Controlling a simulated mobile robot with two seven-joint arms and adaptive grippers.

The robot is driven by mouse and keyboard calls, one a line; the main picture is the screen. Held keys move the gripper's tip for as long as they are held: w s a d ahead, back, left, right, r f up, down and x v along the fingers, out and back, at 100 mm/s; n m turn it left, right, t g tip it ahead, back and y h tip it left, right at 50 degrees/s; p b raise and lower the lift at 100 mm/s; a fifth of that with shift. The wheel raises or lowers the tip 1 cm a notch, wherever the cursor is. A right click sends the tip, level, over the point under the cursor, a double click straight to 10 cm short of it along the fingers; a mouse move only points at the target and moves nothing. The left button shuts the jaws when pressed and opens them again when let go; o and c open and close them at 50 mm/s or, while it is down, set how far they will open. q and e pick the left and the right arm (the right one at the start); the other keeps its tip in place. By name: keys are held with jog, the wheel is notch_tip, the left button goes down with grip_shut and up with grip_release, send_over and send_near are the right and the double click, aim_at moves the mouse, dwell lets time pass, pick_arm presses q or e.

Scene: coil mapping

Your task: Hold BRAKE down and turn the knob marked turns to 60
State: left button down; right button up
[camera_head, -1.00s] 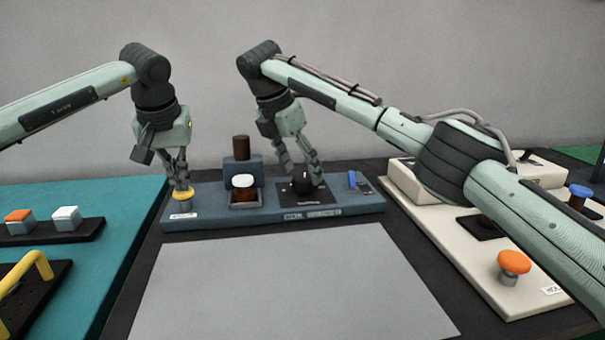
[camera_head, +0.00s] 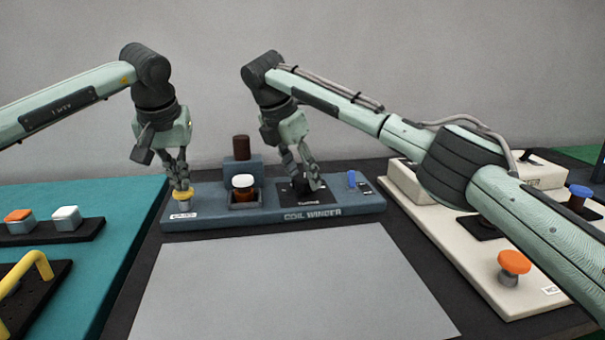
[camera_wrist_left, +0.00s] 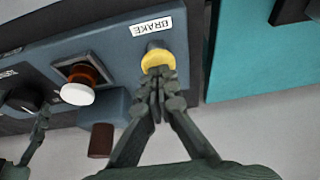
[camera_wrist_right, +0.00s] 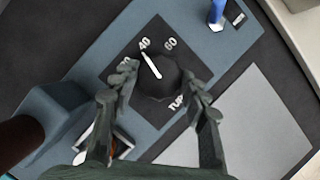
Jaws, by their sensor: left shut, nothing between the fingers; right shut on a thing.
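The coil winder (camera_head: 270,219) is a blue-grey panel. Its yellow BRAKE button (camera_head: 183,194) is at the left end, beside its label; it also shows in the left wrist view (camera_wrist_left: 158,60). My left gripper (camera_head: 177,181) is shut and empty, its fingertips on the button's top. How far the button is down I cannot tell. The black turns knob (camera_wrist_right: 158,80) has a white pointer line toward the 40 mark; the 60 mark is further clockwise. My right gripper (camera_wrist_right: 164,86) is shut on the knob, one finger on each side. In the head view its fingers (camera_head: 305,184) partly hide the knob.
A spool with a white top (camera_head: 243,182) and a brown cylinder (camera_head: 241,147) stand between the grippers. A blue lever (camera_head: 351,179) is right of the knob. Other panels lie left, with white button (camera_head: 66,218), and right, with orange button (camera_head: 514,262). The grey mat (camera_head: 290,285) is clear.

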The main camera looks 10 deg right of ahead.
jog(key=shift+w+a+r+m+g+h, duration=0.15)
jog(key=shift+m+g, duration=0.4)
jog(key=shift+m, duration=0.95)
jog(key=shift+w+d+m+g+h, duration=0.15)
jog(key=shift+m+g, duration=0.4)
jog(key=shift+m, duration=0.95)
jog(key=shift+s, duration=0.1)
jog(key=o, duration=1.2)
jog(key=shift+c, duration=0.2)
